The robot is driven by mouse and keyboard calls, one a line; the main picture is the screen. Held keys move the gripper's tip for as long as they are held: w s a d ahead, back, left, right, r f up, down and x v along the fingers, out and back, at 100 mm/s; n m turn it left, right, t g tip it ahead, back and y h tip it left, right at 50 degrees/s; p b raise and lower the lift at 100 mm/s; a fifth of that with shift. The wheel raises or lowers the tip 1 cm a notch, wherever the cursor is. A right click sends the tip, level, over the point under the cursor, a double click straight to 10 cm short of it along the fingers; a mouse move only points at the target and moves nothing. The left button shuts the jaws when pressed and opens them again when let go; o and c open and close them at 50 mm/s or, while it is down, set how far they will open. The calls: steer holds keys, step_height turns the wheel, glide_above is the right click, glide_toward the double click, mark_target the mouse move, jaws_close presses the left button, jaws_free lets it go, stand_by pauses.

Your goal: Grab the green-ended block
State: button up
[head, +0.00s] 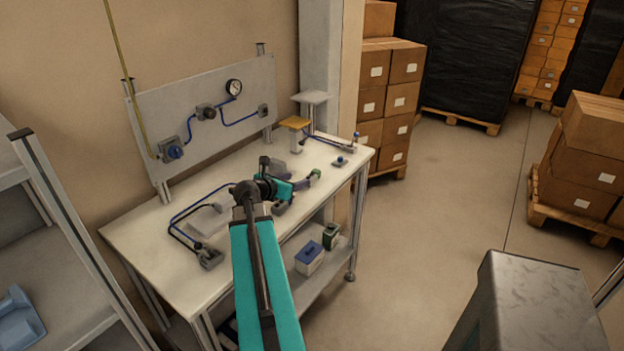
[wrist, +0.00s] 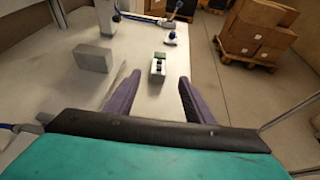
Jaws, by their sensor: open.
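The green-ended block (wrist: 158,71) is a small pale block with a dark green far end and dark marks on its top. It lies on the white workbench, just beyond my fingertips and roughly in line with the gap between them. In the head view its green end (head: 316,173) shows past my gripper (head: 304,183), which hides part of it. In the wrist view my gripper (wrist: 160,82) is open, with its two purple fingers apart and nothing between them.
A grey block (wrist: 93,57) lies left of my fingers. A blue knob fitting (head: 339,161) and hoses lie further along the workbench (head: 150,240). A gauge panel (head: 185,95) stands behind. Two small boxes sit on the lower shelf. The bench's right edge is close.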

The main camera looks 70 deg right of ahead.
mark_target(311, 176)
steer(key=shift+p+x, duration=0.85)
steer(key=shift+x, duration=3.1)
steer(key=shift+p+x, duration=0.8)
steer(key=shift+x, duration=0.65)
steer(key=shift+f+p+x, duration=0.2)
steer(key=shift+p+x, duration=0.15)
steer(key=shift+x, duration=0.8)
steer(key=shift+a, duration=0.15)
jaws_close()
